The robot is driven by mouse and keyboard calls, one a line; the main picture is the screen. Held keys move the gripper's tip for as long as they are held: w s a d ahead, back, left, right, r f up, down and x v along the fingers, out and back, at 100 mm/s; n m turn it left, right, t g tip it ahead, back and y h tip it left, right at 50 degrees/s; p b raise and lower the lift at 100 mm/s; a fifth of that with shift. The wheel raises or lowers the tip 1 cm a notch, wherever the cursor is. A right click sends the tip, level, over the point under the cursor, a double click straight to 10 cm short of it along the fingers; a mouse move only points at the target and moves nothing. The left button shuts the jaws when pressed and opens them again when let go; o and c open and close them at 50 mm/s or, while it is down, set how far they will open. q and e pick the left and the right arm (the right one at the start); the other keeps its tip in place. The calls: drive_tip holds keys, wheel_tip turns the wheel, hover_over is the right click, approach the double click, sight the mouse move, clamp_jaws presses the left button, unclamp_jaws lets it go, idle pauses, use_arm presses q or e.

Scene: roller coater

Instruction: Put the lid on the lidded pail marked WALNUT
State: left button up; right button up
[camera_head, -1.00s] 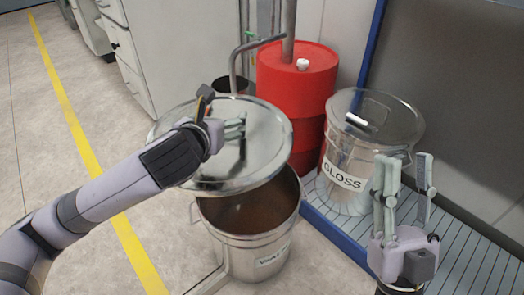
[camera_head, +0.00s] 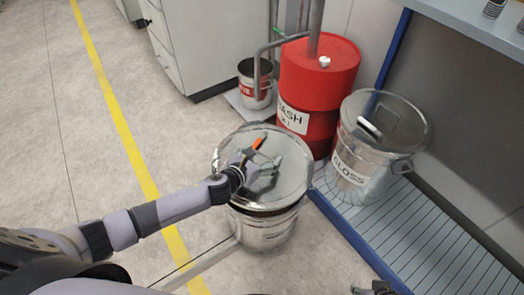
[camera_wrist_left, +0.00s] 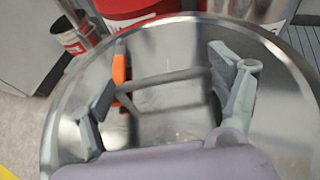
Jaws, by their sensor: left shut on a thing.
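The round metal lid (camera_head: 288,150) sits over the mouth of the metal pail (camera_head: 262,234), roughly level. A dark gap shows under the lid's front edge, so I cannot tell if it is fully seated. The pail's label is not readable now. My left gripper (camera_head: 262,168) is shut on the lid's handle. The lid also fills the left wrist view (camera_wrist_left: 180,125), with its bar handle between the fingers. My right gripper (camera_head: 374,289) barely shows at the bottom edge; its fingers cannot be made out.
A lidded metal pail marked GLOSS (camera_head: 362,160) stands on the slatted blue-edged platform (camera_head: 400,238) to the right. A red drum (camera_head: 318,82) stands behind, with a small bucket (camera_head: 255,88) to its left. Floor left of the pail is clear.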

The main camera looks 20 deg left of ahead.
use_arm(q)
drive_tip(key=shift+f, duration=0.1)
use_arm(e)
drive_tip(key=shift+s+d+f, duration=0.1)
drive_tip(key=shift+s, duration=0.2)
drive_tip(key=shift+f, duration=0.1)
